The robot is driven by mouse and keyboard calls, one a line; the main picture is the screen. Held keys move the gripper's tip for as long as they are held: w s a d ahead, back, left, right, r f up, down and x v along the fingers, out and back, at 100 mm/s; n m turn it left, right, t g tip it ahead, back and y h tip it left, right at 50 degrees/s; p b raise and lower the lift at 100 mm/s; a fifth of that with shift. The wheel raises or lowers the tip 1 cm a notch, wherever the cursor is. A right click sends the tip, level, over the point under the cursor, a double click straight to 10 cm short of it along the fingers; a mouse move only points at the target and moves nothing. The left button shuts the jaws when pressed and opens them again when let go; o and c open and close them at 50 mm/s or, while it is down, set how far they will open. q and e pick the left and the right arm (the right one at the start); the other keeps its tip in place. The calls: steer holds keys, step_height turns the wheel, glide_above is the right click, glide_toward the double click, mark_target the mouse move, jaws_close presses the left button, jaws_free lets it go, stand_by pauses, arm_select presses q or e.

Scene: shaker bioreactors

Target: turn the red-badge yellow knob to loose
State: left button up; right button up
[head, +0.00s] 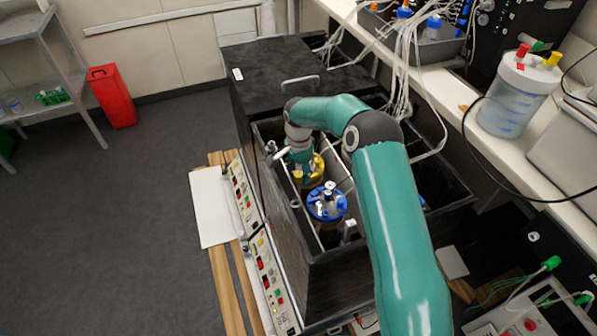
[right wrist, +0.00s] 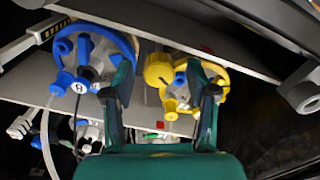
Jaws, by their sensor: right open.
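The yellow ring-shaped cap (right wrist: 221,73) sits on a vessel in the right wrist view, with a round yellow knob (right wrist: 157,69) at its left side. In the head view the yellow cap (head: 318,166) is partly hidden by my right gripper (head: 303,174), which reaches down into the black shaker box. My left gripper is not in view.
A blue-capped vessel (head: 327,203) stands close beside the yellow one; its blue cap (right wrist: 88,50) is next to my left-hand finger in the wrist view. The black box walls (head: 345,248) surround both vessels. Tubing (head: 402,80) hangs near the bench at right.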

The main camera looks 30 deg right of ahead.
steer(key=shift+f, duration=0.3)
jaws_close()
